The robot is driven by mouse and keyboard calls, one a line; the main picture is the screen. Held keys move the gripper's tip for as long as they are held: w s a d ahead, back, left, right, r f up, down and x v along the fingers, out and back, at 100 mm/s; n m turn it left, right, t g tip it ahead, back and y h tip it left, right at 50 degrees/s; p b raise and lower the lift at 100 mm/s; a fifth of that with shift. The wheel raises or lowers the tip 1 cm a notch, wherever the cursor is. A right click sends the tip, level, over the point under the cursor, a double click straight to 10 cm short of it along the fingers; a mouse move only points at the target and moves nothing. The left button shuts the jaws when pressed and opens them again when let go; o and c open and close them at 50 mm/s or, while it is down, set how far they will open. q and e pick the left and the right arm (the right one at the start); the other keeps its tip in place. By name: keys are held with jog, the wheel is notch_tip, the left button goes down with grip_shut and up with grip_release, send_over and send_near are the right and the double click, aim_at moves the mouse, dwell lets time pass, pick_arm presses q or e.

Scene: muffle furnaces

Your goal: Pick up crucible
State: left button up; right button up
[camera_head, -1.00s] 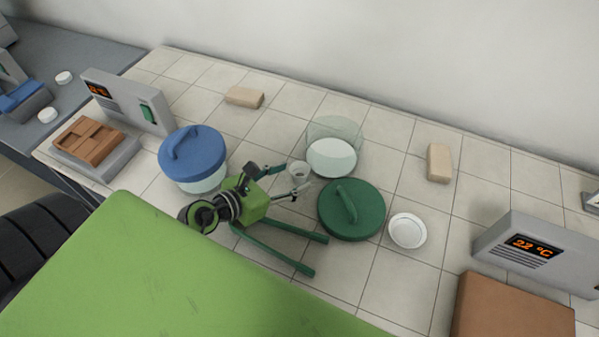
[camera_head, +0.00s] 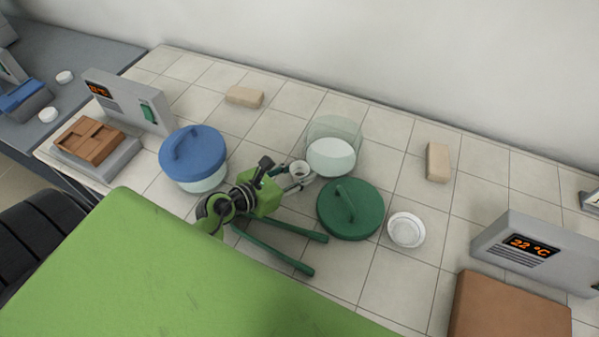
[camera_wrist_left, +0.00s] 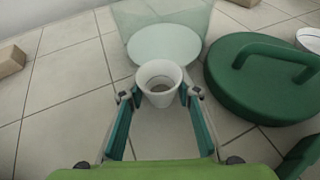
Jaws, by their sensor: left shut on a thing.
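A small white crucible (camera_head: 300,171) is between the fingertips of my left gripper (camera_head: 295,178), just in front of an open glass vessel. In the left wrist view the crucible (camera_wrist_left: 159,82) is upright with its open mouth showing, and the fingertips of my left gripper (camera_wrist_left: 160,95) touch it on both sides. My left gripper is shut on it. I cannot tell whether the crucible's base is clear of the table. My right gripper does not show.
The glass vessel (camera_head: 334,132) with a white plate stands right behind the crucible. A green lid (camera_head: 350,222) lies close on the right, with a white dish (camera_head: 406,230) beyond it. A blue-lidded vessel (camera_head: 192,155) is left. Green tongs (camera_head: 285,230) lie in front.

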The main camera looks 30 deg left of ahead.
pick_arm(q)
jog(key=shift+r, duration=0.4)
notch_tip(320, 180, up, 3)
jog(key=shift+f, duration=0.2)
jog(key=s+r+p, duration=0.1)
jog(key=s+r, duration=0.8)
jog(key=s, duration=0.5)
jog(key=shift+r, duration=0.35)
jog(key=shift+p, duration=0.3)
